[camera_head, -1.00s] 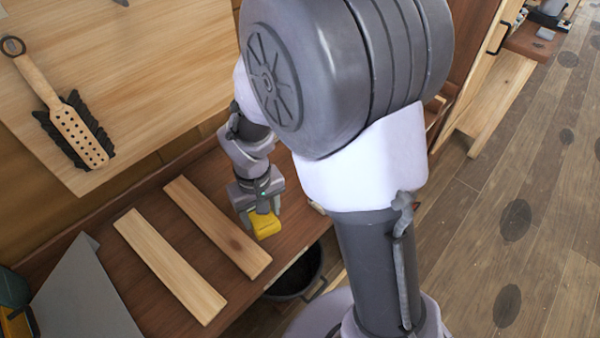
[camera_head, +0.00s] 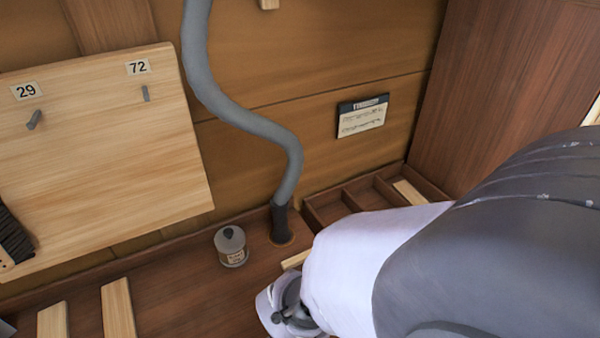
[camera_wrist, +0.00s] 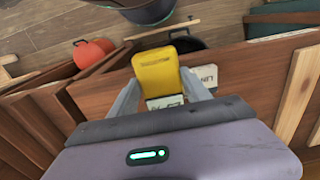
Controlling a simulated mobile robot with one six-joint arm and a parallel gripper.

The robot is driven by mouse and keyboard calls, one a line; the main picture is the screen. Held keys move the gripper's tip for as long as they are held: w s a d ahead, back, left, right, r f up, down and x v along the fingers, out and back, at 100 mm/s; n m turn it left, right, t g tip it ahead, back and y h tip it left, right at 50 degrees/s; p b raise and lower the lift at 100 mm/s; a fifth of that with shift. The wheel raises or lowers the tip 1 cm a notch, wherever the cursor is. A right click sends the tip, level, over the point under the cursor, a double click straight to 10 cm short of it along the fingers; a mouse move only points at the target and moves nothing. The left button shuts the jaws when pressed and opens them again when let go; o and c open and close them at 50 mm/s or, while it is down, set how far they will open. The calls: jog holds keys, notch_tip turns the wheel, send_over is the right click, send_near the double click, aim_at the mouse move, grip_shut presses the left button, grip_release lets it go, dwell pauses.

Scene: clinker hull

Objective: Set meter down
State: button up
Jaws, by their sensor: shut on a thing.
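The yellow meter (camera_wrist: 157,72) shows in the wrist view, with a pale display at its near end. My gripper (camera_wrist: 161,88) is shut on it, with one grey finger on each side. The meter is over or near the reddish-brown bench (camera_wrist: 232,66); I cannot tell whether it touches the wood. In the head view my arm covers the right side, and the meter and fingertips are hidden.
A small labelled jar (camera_head: 231,248) stands by a grey hose (camera_head: 285,180) on the bench. A divided wooden tray (camera_head: 345,196) lies at the back right. Pale wooden strips (camera_head: 118,308) lie front left. The wrist view shows an orange pot (camera_wrist: 92,52) below the bench edge.

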jog(key=w+d, duration=0.2)
jog(key=w, duration=0.2)
jog(key=w+d+f+b, duration=0.1)
jog(key=w+d, duration=0.2)
jog(key=w, duration=0.1)
jog(key=w+d+b, duration=0.1)
jog(key=w+d, duration=0.1)
jog(key=w, duration=0.2)
jog(key=shift+w+d+f, duration=0.2)
jog(key=shift+d+f, duration=0.05)
jog(key=shift+d, duration=0.15)
notch_tip(320, 180, down, 4)
jog(key=shift+w+r+b, duration=0.1)
jog(key=shift+w+b, duration=0.05)
jog(key=shift+b, duration=0.9)
jog(key=shift+d+r, duration=0.1)
jog(key=shift+r, duration=0.05)
jog(key=o, duration=1.5)
jog(key=shift+o, duration=0.2)
